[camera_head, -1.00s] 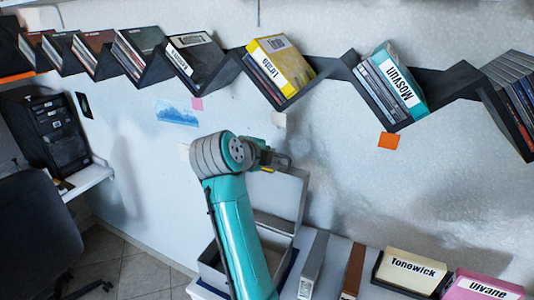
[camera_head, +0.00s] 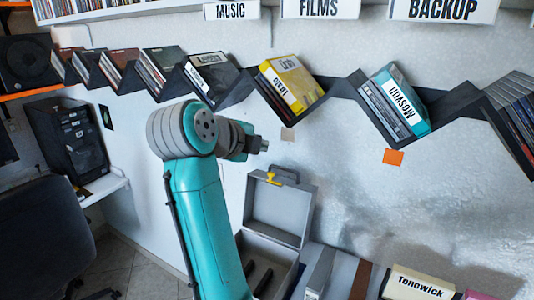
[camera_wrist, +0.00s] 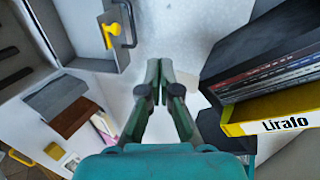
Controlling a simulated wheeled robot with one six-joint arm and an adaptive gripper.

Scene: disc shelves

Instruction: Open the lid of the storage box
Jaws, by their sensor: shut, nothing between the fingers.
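The grey storage box (camera_head: 292,262) stands on the white surface below the shelves, with dark slots inside. Its lid (camera_head: 280,208) stands raised at the back, showing its inner side, with a dark handle (camera_head: 284,174) and a yellow latch (camera_head: 272,178) at its top edge. In the wrist view the lid (camera_wrist: 84,22) and yellow latch (camera_wrist: 110,33) are at the upper left. My gripper (camera_head: 264,146) is above the lid and apart from it. In the wrist view my gripper (camera_wrist: 160,66) is shut and empty, its fingertips together.
A zigzag black shelf (camera_head: 345,86) of disc cases runs along the wall above. The yellow case marked Liralo (camera_head: 291,84) is near my gripper, and also at the right of the wrist view (camera_wrist: 275,118). Several boxes stand right of the storage box, including one marked Tonewick (camera_head: 415,284).

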